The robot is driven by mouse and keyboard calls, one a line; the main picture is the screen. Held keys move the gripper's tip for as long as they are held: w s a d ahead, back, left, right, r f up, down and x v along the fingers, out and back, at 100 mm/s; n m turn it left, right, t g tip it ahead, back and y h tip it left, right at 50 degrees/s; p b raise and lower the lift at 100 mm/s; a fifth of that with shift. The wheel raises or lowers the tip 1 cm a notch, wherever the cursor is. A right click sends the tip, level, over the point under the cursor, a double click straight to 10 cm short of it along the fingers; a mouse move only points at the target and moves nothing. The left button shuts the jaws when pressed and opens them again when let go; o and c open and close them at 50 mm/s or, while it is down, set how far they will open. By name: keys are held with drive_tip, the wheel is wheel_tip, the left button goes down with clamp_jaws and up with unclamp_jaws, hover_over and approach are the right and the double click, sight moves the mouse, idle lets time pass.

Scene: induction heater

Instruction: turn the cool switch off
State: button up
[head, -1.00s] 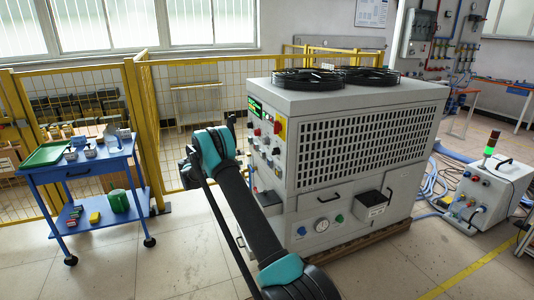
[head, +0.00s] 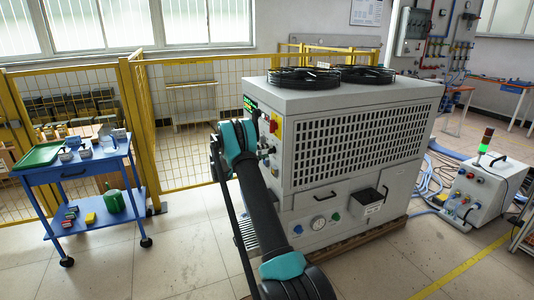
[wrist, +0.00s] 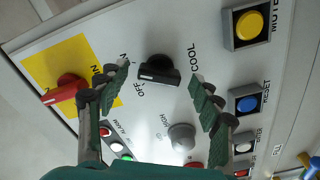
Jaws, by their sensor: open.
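The cool switch (wrist: 158,70) is a black rotary knob on the light panel in the wrist view, with the words OFF and COOL printed around it. Its grip bar lies roughly crosswise in the picture. My gripper (wrist: 160,80) is open, with one green-padded finger on the left of the knob and one on the right. Gaps show between both fingers and the knob, and I see no contact. In the head view the end of my arm is at the left face of the heater cabinet (head: 365,145) and hides much of that panel.
A red rotary switch on a yellow plate (wrist: 88,60) is close to the left finger. A grey knob (wrist: 181,137) sits below the switch. Yellow (wrist: 249,25) and blue (wrist: 248,104) buttons are to the right. A blue cart (head: 85,165) stands left on open floor.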

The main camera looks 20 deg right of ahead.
drive_tip(key=shift+d, duration=0.4)
drive_tip(key=shift+c, duration=0.4)
